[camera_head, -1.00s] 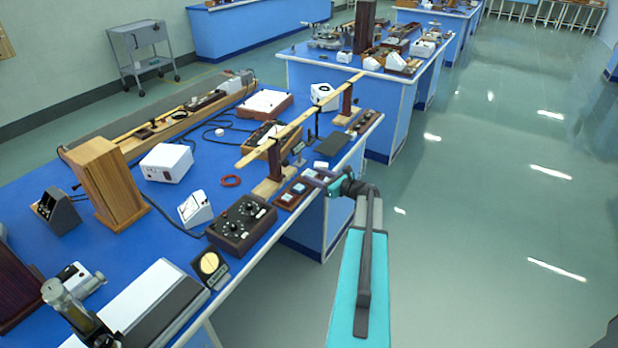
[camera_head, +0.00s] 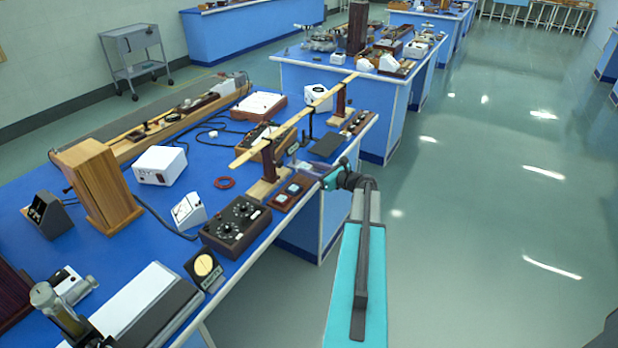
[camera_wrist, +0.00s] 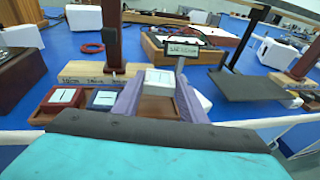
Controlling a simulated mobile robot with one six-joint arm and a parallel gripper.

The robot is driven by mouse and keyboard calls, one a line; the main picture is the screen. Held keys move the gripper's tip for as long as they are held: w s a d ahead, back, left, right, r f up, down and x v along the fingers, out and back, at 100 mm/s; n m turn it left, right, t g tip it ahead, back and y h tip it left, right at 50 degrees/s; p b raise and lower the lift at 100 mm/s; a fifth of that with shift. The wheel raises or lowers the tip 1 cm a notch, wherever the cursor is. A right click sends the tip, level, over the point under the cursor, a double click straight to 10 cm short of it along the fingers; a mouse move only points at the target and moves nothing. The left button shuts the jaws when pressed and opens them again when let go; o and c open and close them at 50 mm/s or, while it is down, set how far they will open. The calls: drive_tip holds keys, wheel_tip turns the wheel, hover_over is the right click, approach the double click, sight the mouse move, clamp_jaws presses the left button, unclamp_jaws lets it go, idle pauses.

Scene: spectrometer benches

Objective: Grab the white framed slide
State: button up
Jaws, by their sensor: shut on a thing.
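The white framed slide (camera_wrist: 160,80) shows in the wrist view between the two purple fingers of my gripper (camera_wrist: 158,92). My gripper is shut on it, and the slide sits above a bare brown compartment of the dark wooden tray (camera_wrist: 158,109). A red framed slide (camera_wrist: 62,97) and a blue framed slide (camera_wrist: 104,98) lie in the tray compartments to the left. In the head view my gripper (camera_head: 319,169) is at the far end of the tray (camera_head: 279,207), at the bench edge. The held slide is too small to make out clearly there.
A wooden stand with an upright post (camera_head: 268,162) and long wooden bar is just beyond the tray. A small labelled sign (camera_wrist: 182,50) stands behind the slide. A dark flat plate (camera_head: 326,146) is to the right. A black control box (camera_head: 236,227) is nearer on the bench.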

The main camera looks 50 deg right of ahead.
drive_tip(key=s+b, duration=0.1)
drive_tip(key=s, duration=0.4)
drive_tip(key=s+a+b, duration=0.1)
drive_tip(key=s, duration=0.4)
drive_tip(key=s+r+b, duration=0.1)
drive_tip(key=s, duration=0.4)
drive_tip(key=shift+s+a+r, duration=0.1)
drive_tip(key=shift+s+a, duration=0.2)
drive_tip(key=shift+a, duration=0.05)
drive_tip(key=shift+c, duration=0.2)
